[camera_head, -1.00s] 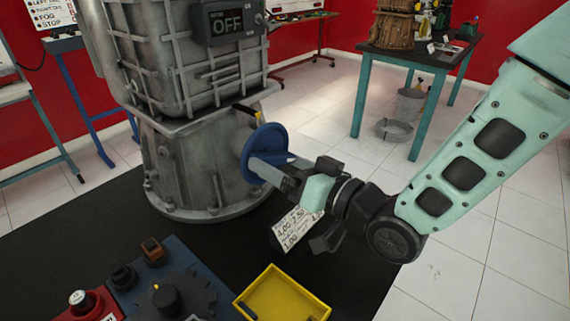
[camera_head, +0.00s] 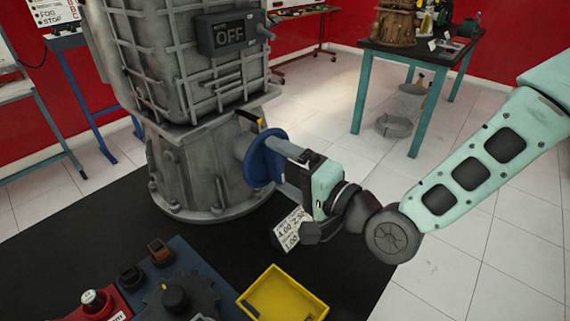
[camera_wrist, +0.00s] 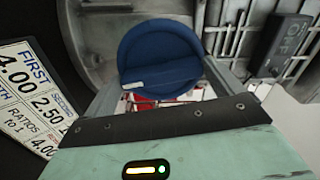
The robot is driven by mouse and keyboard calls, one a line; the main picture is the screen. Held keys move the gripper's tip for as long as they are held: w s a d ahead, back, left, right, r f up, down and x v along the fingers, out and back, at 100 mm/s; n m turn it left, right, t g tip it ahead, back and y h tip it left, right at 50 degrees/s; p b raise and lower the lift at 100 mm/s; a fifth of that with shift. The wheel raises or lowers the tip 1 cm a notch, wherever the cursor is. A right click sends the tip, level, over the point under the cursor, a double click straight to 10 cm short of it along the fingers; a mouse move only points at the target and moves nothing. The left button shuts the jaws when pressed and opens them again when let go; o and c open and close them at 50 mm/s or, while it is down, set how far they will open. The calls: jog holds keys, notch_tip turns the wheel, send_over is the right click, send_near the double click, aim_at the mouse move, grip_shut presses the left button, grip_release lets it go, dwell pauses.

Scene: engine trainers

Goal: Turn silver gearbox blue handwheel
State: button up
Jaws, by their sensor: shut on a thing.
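The silver gearbox (camera_head: 205,165) stands on the black table top, with a box reading OFF (camera_head: 229,33) on its upper part. The blue handwheel (camera_head: 259,163) sticks out from its right side. In the wrist view the handwheel (camera_wrist: 160,50) is straight ahead, with a pale mark low on its face. My gripper (camera_head: 277,164) comes from the right, its fingers reaching the wheel. In the wrist view one finger of my gripper (camera_wrist: 166,78) is at each side of the wheel; it is shut on the wheel. The exact contact is partly hidden.
A printed ratio card (camera_head: 290,231) stands just below my gripper. A yellow tray (camera_head: 284,296) and a blue control panel (camera_head: 180,280) lie in front.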

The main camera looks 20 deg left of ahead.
jog(key=m+p, duration=0.1)
jog(key=m, duration=0.2)
jog(key=shift+r+m, duration=0.1)
jog(key=shift+m, duration=0.3)
jog(key=shift+m+p, duration=0.35)
jog(key=shift+m, duration=1.45)
jog(key=o, duration=0.7)
jog(key=shift+c, duration=0.2)
